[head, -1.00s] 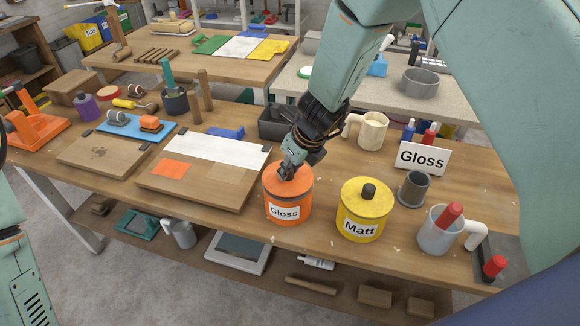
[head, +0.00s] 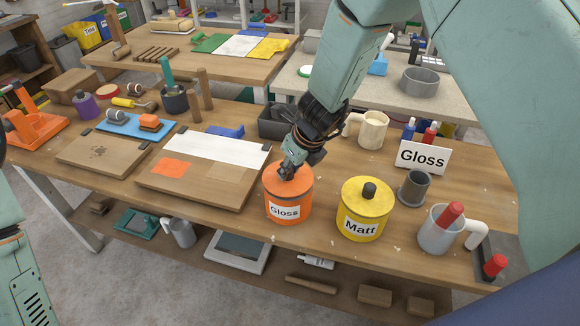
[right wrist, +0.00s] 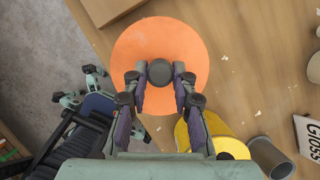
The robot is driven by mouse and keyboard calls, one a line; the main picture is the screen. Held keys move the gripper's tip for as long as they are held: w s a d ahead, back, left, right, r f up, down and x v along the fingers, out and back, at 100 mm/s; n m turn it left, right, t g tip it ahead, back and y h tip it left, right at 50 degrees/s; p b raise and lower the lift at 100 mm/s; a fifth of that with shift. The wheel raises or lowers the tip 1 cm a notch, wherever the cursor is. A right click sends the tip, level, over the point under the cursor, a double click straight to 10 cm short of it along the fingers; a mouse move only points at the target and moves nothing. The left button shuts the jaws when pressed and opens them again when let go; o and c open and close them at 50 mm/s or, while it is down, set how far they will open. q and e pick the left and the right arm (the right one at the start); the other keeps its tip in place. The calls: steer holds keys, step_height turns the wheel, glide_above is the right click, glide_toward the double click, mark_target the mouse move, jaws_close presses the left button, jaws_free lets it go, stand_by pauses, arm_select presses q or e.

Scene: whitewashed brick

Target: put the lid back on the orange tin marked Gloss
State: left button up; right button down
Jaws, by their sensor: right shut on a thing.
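The orange tin (head: 286,212) marked Gloss stands upright near the front edge of the workbench. Its orange lid (head: 294,182) sits on top of the tin and looks level; the head view shows no clear gap between them. The lid also fills the middle of the right wrist view (right wrist: 140,45), with its dark round knob (right wrist: 159,72) between the fingers. My right gripper (head: 289,171) is shut on the knob from above. It also shows in the right wrist view (right wrist: 160,88). My left gripper is not in view; only part of my left arm shows at the left edge.
A yellow tin (head: 362,222) marked Matt stands close to the right of the orange tin. A wooden board (head: 215,190) lies to the left. A Gloss sign (head: 422,158), a grey cup (head: 413,189) and a mug (head: 438,236) with a red-handled tool stand further right.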

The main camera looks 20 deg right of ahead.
steer(key=c, duration=1)
jaws_free()
steer(key=shift+o, duration=0.4)
steer(key=o, duration=0.4)
steer(key=shift+r+p, duration=3.55)
steer(key=shift+p, duration=0.05)
